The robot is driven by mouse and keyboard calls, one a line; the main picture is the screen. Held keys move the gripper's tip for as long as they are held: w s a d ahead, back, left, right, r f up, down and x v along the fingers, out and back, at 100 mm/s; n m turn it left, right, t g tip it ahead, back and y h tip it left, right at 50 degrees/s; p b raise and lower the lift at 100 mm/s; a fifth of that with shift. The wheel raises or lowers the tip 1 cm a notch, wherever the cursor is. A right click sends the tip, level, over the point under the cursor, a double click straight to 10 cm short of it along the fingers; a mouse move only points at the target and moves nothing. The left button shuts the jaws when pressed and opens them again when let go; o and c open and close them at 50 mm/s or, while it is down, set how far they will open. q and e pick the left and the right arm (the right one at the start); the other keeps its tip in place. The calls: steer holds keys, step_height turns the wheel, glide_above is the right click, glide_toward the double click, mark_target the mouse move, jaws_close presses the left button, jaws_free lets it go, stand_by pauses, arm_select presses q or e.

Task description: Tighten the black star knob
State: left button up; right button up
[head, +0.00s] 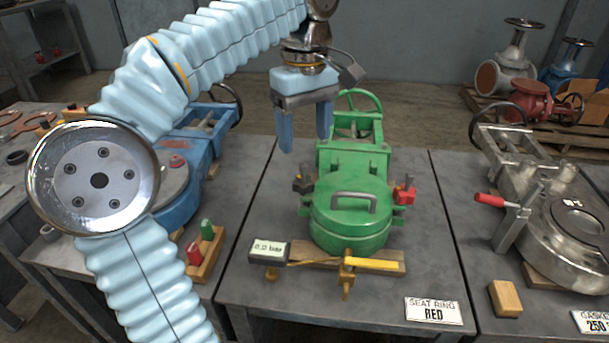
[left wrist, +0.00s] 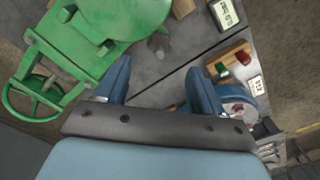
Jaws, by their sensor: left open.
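The black star knob (head: 302,185) sits on the left side of the green valve (head: 345,225), level with its round cover. The valve lies on the middle table, and part of it shows at upper left in the left wrist view (left wrist: 95,40). My left gripper (head: 304,138) is open and empty, pointing down above the valve's left side. Its fingertips are apart from the knob and above it in the head view. In the left wrist view its two blue fingers (left wrist: 158,75) stand wide apart with bare table between them. My right gripper is out of view.
A red knob (head: 404,192) is on the valve's right side. A gauge with a display (head: 269,252) and a yellow-handled tool (head: 372,264) lie in front. A green handwheel (head: 358,105) rises behind. Blue and grey valves stand on the side tables.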

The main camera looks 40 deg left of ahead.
mark_target(305, 166)
arm_select(q)
step_height(305, 166, down, 10)
steer(key=shift+r+b, duration=0.15)
steer(key=shift+b, duration=0.8)
steer(key=c, duration=1.1)
steer(key=shift+o, duration=0.2)
